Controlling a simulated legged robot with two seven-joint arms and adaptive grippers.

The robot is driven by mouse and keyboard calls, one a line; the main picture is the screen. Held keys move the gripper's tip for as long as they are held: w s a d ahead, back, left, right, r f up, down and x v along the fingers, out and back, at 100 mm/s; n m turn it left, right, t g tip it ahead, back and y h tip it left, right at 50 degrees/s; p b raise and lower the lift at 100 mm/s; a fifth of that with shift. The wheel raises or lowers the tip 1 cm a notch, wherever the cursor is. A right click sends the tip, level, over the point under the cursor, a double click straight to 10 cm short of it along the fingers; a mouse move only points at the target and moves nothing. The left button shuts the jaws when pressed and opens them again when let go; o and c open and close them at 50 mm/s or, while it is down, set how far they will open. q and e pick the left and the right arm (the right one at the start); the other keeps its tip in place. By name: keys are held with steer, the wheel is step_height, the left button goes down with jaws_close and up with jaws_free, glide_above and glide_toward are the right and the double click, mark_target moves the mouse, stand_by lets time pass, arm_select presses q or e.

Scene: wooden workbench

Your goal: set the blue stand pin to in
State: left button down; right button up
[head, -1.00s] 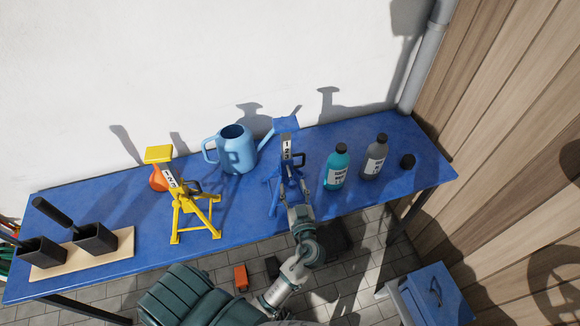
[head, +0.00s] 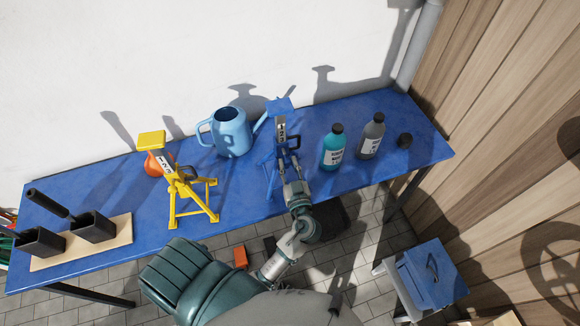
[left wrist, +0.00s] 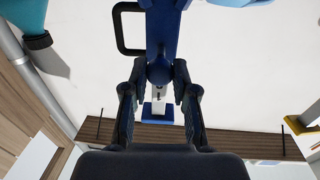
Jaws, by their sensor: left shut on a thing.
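The blue stand (head: 280,106) is upright on the blue workbench, with a flat top plate and a marked post. A dark loop handle projects from its right side in the head view; the loop shows at upper left in the left wrist view. My left gripper (head: 289,176) is at the front of the stand. In the left wrist view its fingers (left wrist: 160,82) are closed on a rounded dark blue part, seemingly the blue stand pin (left wrist: 160,72). The fingers hide part of it, and I cannot tell how deep it sits. My right gripper is not in view.
A yellow stand (head: 190,188) and a light blue watering can (head: 232,136) stand left of the blue stand. A teal bottle (head: 333,148) and a grey bottle (head: 371,137) stand close on its right. A wooden board (head: 124,229) with black holders is at the far left.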

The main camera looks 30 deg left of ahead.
mark_target(286, 156)
arm_select(q)
steer(key=w+a, duration=0.1)
steer(key=w+a+b, duration=0.1)
steer(key=a, duration=0.1)
steer(key=shift+w+f, duration=0.1)
steer(key=shift+f, duration=0.3)
steer(key=shift+w+d+r, duration=0.1)
steer(key=shift+w+d, duration=0.1)
steer(key=shift+d, duration=0.2)
steer(key=c, duration=1)
jaws_free()
steer(key=shift+a, duration=0.1)
steer(key=shift+o, duration=0.5)
steer(key=shift+w+a, duration=0.1)
steer(key=shift+w, duration=0.05)
steer(key=shift+w+a, duration=0.1)
steer(key=shift+a, duration=0.05)
steer(key=v, duration=1.2)
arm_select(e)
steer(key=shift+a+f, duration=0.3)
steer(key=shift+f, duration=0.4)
